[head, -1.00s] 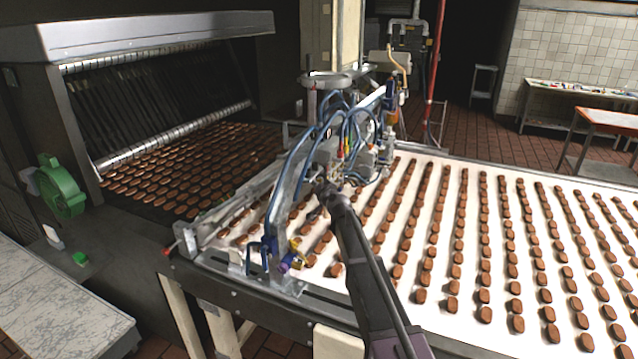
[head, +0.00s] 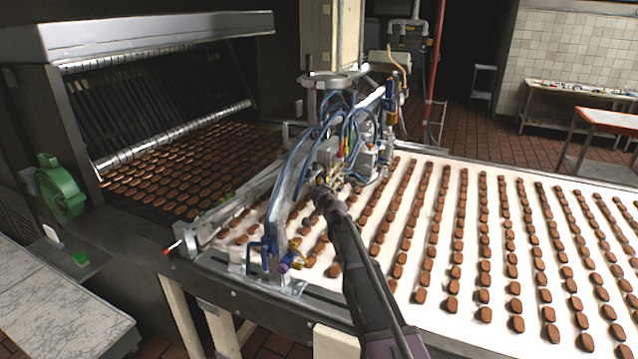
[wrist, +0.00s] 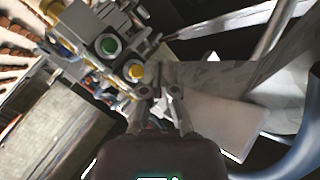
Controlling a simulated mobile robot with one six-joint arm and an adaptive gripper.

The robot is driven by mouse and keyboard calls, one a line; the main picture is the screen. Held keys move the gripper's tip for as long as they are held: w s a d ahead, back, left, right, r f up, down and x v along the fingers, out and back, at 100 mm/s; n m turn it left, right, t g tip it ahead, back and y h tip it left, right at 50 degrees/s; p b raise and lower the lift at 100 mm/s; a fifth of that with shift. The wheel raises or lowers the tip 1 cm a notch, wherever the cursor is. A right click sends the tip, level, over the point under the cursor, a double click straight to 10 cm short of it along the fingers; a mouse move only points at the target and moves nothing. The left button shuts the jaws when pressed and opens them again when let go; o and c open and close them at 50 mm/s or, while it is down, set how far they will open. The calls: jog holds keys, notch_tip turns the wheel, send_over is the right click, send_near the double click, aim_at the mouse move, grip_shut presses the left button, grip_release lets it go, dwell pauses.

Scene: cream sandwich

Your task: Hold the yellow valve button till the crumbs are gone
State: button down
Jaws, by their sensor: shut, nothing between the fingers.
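The yellow valve button (wrist: 136,71) is a small round cap on a grey valve block, just beyond and left of my fingertips in the wrist view. A green button (wrist: 108,46) sits beside it, up and to the left. My gripper (wrist: 156,92) is shut and empty. A small gap shows between its tips and the yellow button in the picture; I cannot tell the depth. In the head view my gripper (head: 321,182) is at the machine head (head: 335,150) with its blue hoses, and the arm hides the button. I cannot make out any crumbs.
Blue hoses and metal brackets crowd around my gripper. A white conveyor belt (head: 425,215) with rows of brown biscuits runs to the right. A dark infeed with more biscuits lies at the left, near a green motor (head: 60,187).

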jog(key=shift+s+a, duration=0.25)
jog(key=shift+s, duration=0.35)
jog(key=shift+s+a, duration=0.2)
jog(key=shift+s, duration=0.4)
jog(key=s+d+f+g+h+b, duration=0.1)
jog(key=s+d+f+g+h, duration=0.1)
jog(key=s+d+f+g, duration=0.3)
jog(key=s+d+f+n+g+h+b, duration=0.1)
jog(key=s+d+f+g, duration=0.4)
jog(key=s+d, duration=0.8)
jog(key=s+d+f+n+g+h+b, duration=0.1)
jog(key=s+d+f+g+h, duration=0.3)
jog(key=s+d+f, duration=0.6)
jog(key=s+b, duration=0.1)
jog(key=s, duration=1)
jog(key=shift+s+f+g+b, duration=0.25)
jog(key=shift+g+b, duration=0.05)
jog(key=shift+g, duration=0.1)
jog(key=shift+a, duration=0.1)
